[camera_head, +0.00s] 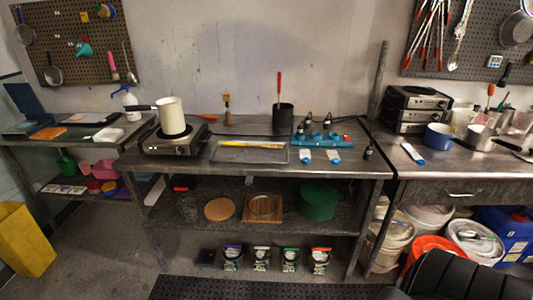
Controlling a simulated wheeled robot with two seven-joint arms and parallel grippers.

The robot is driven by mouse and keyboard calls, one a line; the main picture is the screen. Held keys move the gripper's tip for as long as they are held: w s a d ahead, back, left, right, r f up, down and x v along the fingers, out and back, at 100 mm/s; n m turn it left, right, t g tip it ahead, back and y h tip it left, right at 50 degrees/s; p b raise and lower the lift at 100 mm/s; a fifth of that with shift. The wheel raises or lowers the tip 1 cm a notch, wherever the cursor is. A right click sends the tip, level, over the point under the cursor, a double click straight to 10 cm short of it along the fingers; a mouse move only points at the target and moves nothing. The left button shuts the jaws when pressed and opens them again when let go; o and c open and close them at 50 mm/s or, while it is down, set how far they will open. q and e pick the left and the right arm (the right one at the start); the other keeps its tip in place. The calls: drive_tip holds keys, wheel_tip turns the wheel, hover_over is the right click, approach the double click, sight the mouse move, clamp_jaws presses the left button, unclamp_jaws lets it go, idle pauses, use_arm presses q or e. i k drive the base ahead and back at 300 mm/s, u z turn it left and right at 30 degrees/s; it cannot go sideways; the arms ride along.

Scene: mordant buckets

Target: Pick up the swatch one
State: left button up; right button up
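No object is clearly recognisable as swatch one. A grey tray (225,155) on the middle bench holds a long yellowish and pale piece (252,145), too small to identify. Two small blue and white items (305,157) (334,157) lie on the bench to the right of the tray. Neither of my grippers is in view.
The middle bench (350,172) also bears a hot plate (173,143) with a white pot (170,116), a black cylinder (283,119) and a blue rack (322,139). Buckets (474,238) stand under the right bench. A black padded object (470,280) fills the lower right corner.

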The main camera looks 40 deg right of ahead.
sight(304, 154)
drive_tip(key=u, duration=0.2)
drive_tip(key=i, duration=1.5)
drive_tip(key=z, duration=0.95)
